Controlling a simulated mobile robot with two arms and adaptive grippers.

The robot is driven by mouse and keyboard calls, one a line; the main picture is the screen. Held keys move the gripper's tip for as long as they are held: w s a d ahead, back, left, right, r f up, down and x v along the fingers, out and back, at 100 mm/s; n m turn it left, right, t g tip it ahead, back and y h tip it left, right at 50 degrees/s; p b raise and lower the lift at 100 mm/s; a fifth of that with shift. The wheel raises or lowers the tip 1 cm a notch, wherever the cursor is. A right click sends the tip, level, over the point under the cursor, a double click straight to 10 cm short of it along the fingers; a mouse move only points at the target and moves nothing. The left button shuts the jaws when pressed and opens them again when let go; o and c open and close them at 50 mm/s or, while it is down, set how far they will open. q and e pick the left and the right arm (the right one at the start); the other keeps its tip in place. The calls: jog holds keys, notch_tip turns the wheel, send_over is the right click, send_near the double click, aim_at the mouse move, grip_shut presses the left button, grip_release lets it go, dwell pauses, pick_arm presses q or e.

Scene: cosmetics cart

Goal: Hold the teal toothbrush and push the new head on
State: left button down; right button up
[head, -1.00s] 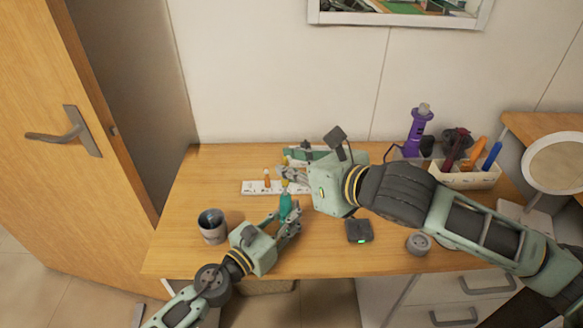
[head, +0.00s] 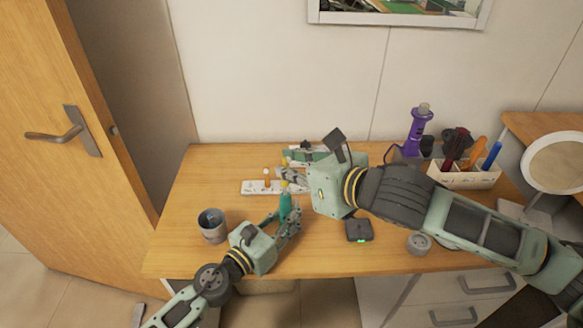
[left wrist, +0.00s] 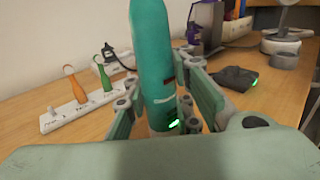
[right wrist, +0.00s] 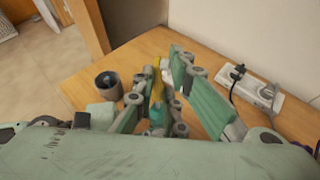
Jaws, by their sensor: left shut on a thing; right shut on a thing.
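The teal toothbrush handle (head: 285,204) stands about upright above the table. My left gripper (head: 291,218) is shut around it; the left wrist view shows the teal body (left wrist: 153,55) between the fingers. My right gripper (head: 283,179) is just above and shut on a yellow brush head (right wrist: 157,88). In the right wrist view, the teal handle (right wrist: 156,115) shows right by the head's lower end. The fingers partly hide the joint, so I cannot tell whether the head is seated on the handle.
A white rack (head: 258,188) behind holds an orange head (left wrist: 71,85) and a green head (left wrist: 103,73). A cup (head: 212,226) stands at left. A dark charger (head: 359,230) with a green light and a round grey item (head: 419,243) lie at right. A power strip (right wrist: 250,88) lies at the back.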

jog(key=shift+f, duration=1.5)
jog(key=o, duration=0.8)
jog(key=shift+r, duration=0.1)
jog(key=v, duration=1.2)
pick_arm(q)
jog(key=c, duration=1.4)
grip_release()
jog(key=shift+c, duration=0.2)
